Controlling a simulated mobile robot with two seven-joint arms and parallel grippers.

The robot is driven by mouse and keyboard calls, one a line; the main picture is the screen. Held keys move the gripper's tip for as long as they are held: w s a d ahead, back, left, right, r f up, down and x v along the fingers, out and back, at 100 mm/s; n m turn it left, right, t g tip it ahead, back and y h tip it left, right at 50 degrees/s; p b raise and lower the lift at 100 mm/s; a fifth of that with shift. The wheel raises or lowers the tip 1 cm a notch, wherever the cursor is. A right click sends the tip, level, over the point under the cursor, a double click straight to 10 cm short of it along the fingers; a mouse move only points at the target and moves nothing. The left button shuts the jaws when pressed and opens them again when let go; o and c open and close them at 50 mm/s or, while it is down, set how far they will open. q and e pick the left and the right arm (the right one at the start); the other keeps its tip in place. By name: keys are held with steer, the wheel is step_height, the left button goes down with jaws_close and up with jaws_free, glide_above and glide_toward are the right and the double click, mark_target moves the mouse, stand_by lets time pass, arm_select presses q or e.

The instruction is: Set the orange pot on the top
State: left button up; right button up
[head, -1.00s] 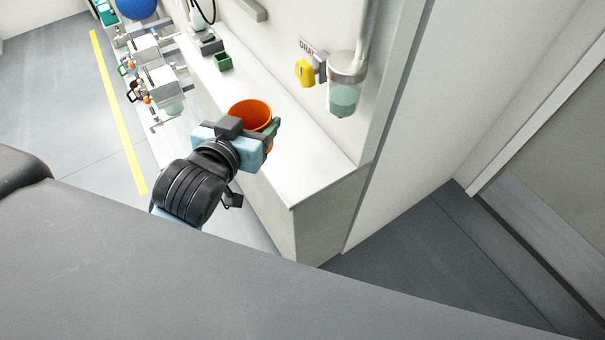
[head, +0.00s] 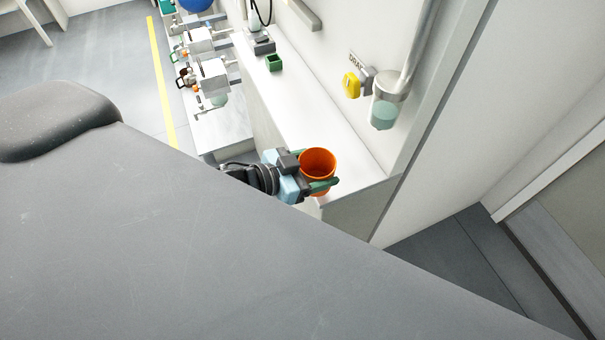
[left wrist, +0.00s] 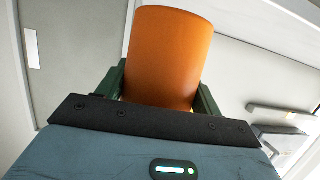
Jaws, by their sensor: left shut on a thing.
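The orange pot (head: 318,162) is in my left gripper (head: 318,170), near the front end of the white top (head: 322,117). The gripper's green fingers are on both sides of the pot, shut on it. The pot's open mouth faces up towards the head camera. In the left wrist view the pot (left wrist: 168,58) stands between the two green fingers (left wrist: 160,92). I cannot tell whether the pot's base touches the top. My right gripper is not in view.
A small green box (head: 274,63) stands farther back on the top. White machines (head: 213,75) stand at the back left. The middle of the top is clear.

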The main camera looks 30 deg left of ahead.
mark_target(330, 169)
arm_select(q)
steer(key=shift+s+a+f+m+g+h, duration=0.3)
steer(key=shift+s+a+f+m+h, duration=0.1)
steer(key=shift+s+a+f, duration=0.5)
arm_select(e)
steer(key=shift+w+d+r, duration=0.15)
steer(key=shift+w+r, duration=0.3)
arm_select(q)
steer(key=shift+d, duration=0.1)
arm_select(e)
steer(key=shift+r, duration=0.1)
